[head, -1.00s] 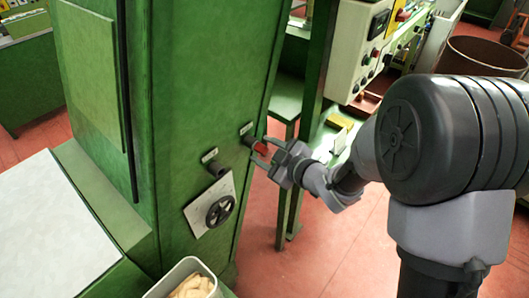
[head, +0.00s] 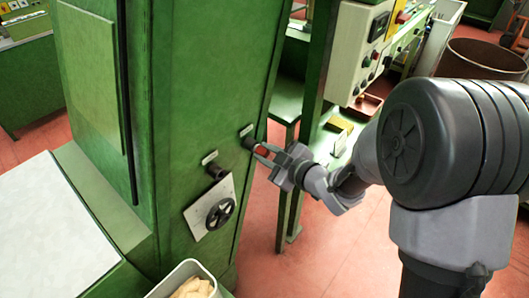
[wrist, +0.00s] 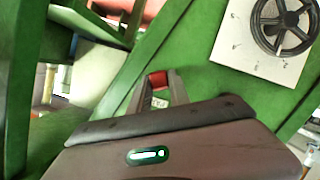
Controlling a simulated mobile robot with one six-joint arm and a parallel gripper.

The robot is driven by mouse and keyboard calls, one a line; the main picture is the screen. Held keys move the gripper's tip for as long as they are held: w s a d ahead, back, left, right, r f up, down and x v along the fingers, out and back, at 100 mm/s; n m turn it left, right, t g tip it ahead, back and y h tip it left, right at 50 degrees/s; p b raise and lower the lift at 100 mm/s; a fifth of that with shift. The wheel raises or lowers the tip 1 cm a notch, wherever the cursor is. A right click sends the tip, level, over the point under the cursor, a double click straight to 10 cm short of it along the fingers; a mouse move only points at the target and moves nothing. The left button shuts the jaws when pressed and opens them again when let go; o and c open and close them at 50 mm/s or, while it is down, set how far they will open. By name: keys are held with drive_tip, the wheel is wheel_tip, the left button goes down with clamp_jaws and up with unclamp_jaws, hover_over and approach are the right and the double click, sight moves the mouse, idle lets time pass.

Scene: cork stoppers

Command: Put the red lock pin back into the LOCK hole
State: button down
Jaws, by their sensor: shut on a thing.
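The red lock pin (head: 262,151) is between the fingers of my gripper (head: 261,153), which is shut on it. In the wrist view a red part of the pin (wrist: 159,78) shows between the two fingertips. The pin is just right of the upper dark socket (head: 248,136) on the green machine's face. I cannot tell whether its tip is in that socket or apart from it. A second dark socket (head: 216,170) is lower left. Each has a small pale label above it, too small to read, so I cannot tell which is LOCK.
A black handwheel (head: 220,213) on a white plate (head: 199,213) is below the sockets; it also shows in the wrist view (wrist: 283,25). A bin (head: 157,290) of pale corks is at the bottom. A control box (head: 345,45) and green post (head: 314,90) stand behind my gripper.

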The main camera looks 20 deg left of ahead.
drive_tip(key=shift+s+d, duration=0.15)
drive_tip(key=shift+d, duration=0.2)
drive_tip(key=shift+d, duration=0.1)
drive_tip(key=shift+s+d+b, duration=0.1)
drive_tip(key=shift+s+d, duration=0.2)
drive_tip(key=shift+d, duration=0.45)
drive_tip(key=shift+s+d+b, duration=0.1)
drive_tip(key=shift+s+d, duration=0.25)
drive_tip(key=shift+d, duration=0.4)
drive_tip(key=shift+s+d+b, duration=0.1)
drive_tip(key=shift+s+d, duration=0.2)
drive_tip(key=shift+d, duration=0.45)
drive_tip(key=d, duration=0.1)
drive_tip(key=s+d, duration=0.1)
drive_tip(key=d, duration=0.1)
drive_tip(key=shift+s+d, duration=0.25)
drive_tip(key=shift+d, duration=0.05)
